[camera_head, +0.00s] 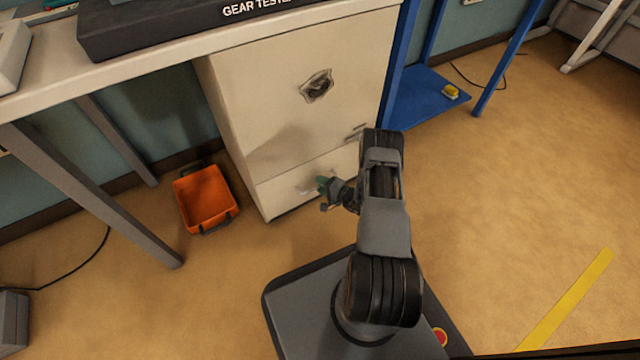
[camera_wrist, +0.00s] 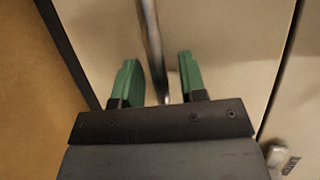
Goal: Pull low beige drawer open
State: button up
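The low beige drawer (camera_head: 278,197) is the bottom front of the beige cabinet (camera_head: 240,85). It looks shut, flush with the door above. My gripper (camera_head: 324,187) is at the drawer front, level with its handle (camera_head: 306,190). In the wrist view, the two green fingers of my gripper (camera_wrist: 157,68) stand apart. The metal handle bar (camera_wrist: 153,45) runs between them, with a gap visible on both sides. The drawer front (camera_wrist: 225,45) fills the wrist view behind the fingers. My arm hides the right end of the drawer in the head view.
An orange bin (camera_head: 205,200) stands on the floor left of the cabinet. A grey table leg (camera_head: 95,195) is further left. A blue shelf frame (camera_head: 425,95) stands to the right, with a yellow object (camera_head: 450,92) on it. Floor in front at right is clear.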

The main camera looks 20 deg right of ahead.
jog(key=shift+a, duration=0.15)
jog(key=shift+c, duration=0.2)
jog(key=shift+c, duration=0.8)
grip_shut()
